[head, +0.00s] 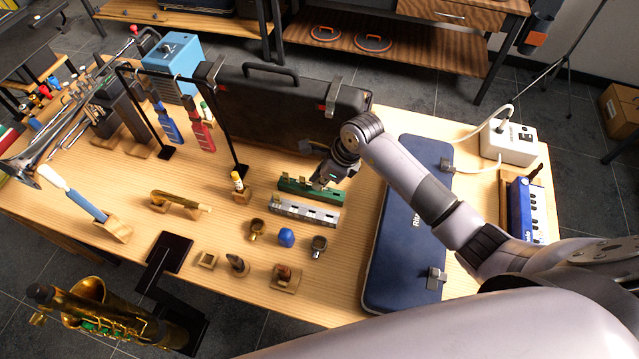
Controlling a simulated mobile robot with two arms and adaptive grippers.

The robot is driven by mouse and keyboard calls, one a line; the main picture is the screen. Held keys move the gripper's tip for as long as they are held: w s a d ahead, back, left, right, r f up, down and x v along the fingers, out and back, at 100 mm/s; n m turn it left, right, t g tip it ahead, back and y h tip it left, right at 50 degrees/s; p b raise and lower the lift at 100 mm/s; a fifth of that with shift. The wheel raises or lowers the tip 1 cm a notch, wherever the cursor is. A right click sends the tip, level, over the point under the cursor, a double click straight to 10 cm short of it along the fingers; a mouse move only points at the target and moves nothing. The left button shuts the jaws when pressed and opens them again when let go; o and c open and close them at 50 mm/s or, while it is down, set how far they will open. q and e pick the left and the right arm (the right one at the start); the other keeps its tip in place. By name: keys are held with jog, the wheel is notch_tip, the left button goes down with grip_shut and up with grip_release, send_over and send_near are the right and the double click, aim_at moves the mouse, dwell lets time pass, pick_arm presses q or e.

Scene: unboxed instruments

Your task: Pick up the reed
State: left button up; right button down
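I cannot single out the reed for sure. A green narrow holder (298,189) lies on the wooden table, with a small pale piece at its left end. A silver-grey narrow holder (304,211) with several small slots or pieces lies just in front of it. My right gripper (322,183) points down at the right part of the green holder, very close above it or touching; I cannot tell which. Its fingers are small and dark here, so their opening is unclear. My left gripper is not in view.
A blue case (398,262) lies under my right arm, right of the holders. A black case (275,105) stands behind them. Small caps and mouthpieces, including a blue one (286,237), sit in front. A saxophone (100,315) stands at the front left.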

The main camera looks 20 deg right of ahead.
jog(key=shift+r, duration=0.15)
jog(key=shift+r, duration=0.2)
jog(key=shift+s+a+r+b, duration=0.1)
jog(key=shift+s+r+b, duration=0.05)
jog(key=shift+r+b, duration=0.4)
jog(key=shift+s+a+r+b, duration=0.15)
jog(key=shift+r+b, duration=0.15)
jog(key=shift+r, duration=0.4)
jog(key=s+a+b, duration=0.4)
jog(key=s+a, duration=0.5)
jog(key=s, duration=0.4)
jog(key=w+d+r+p, duration=0.6)
jog(key=w, duration=0.2)
jog(key=shift+w+f+b, duration=0.15)
jog(key=shift+f+b, duration=1.7)
jog(key=shift+f, duration=0.8)
jog(key=shift+b, duration=0.3)
jog(key=shift+f, duration=0.1)
